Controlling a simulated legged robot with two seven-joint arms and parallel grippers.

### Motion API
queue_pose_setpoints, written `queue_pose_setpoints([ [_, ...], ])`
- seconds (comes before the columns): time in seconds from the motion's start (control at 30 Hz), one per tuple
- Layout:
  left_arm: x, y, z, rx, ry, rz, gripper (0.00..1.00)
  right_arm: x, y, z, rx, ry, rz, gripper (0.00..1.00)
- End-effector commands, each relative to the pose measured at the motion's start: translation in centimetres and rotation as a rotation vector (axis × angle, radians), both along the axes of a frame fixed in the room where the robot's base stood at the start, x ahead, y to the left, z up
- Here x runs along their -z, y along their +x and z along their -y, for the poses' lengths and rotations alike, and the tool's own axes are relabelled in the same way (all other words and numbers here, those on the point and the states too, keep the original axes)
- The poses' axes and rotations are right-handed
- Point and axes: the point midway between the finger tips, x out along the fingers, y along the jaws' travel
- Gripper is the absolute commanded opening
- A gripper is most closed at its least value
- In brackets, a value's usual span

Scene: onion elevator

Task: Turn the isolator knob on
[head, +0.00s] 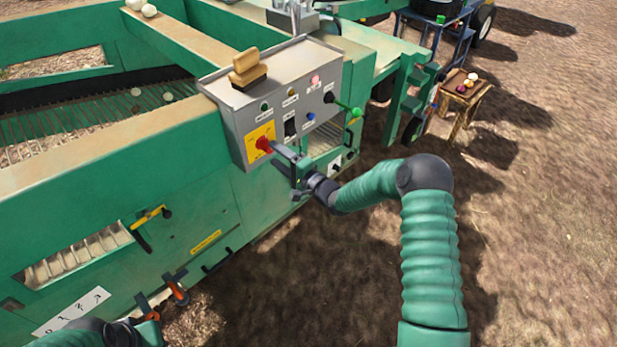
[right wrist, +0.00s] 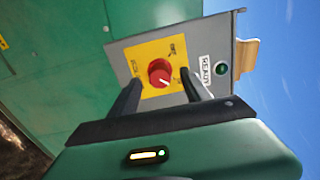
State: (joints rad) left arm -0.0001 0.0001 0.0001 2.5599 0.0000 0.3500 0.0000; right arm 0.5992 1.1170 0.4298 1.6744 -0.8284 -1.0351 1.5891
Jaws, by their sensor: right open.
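The red isolator knob (head: 264,143) sits on a yellow plate (head: 254,138) at the lower left of the grey control box (head: 240,108). In the right wrist view the knob (right wrist: 160,72) lies between and beyond the two dark fingers of my right gripper (right wrist: 160,92). My right gripper (head: 284,160) is open, in front of the box and close to the knob; I cannot tell whether it touches it. Small marks on the yellow plate are too small to read.
A wooden-handled brush (head: 248,68) rests on top of the box. A green-tipped lever (head: 350,109), a black switch (head: 290,128) and small buttons are on the box front. Open soil lies to the right.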

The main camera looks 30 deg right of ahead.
Motion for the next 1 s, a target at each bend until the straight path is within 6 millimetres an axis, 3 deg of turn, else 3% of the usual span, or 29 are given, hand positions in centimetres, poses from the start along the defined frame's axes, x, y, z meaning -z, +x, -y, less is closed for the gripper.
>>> queue_pose_setpoints([
  [0.2, -0.4, 0.0, 0.0, 0.000, 0.000, 0.000, 0.00, -0.2, -7.1, 2.7, 0.003, 0.002, -0.005, 0.55],
  [0.43, -0.6, 0.0, 0.0, 0.000, 0.000, 0.000, 0.00, -0.1, -12.7, 4.6, 0.001, 0.001, -0.009, 0.55],
  [0.63, -0.6, 0.0, 0.0, 0.000, 0.000, 0.000, 0.00, -0.1, -14.6, 5.0, -0.003, 0.000, -0.009, 0.55],
  [1.0, -0.6, 0.0, 0.0, 0.000, 0.000, 0.000, 0.00, 0.0, -14.7, 5.1, -0.003, 0.002, -0.010, 0.55],
])
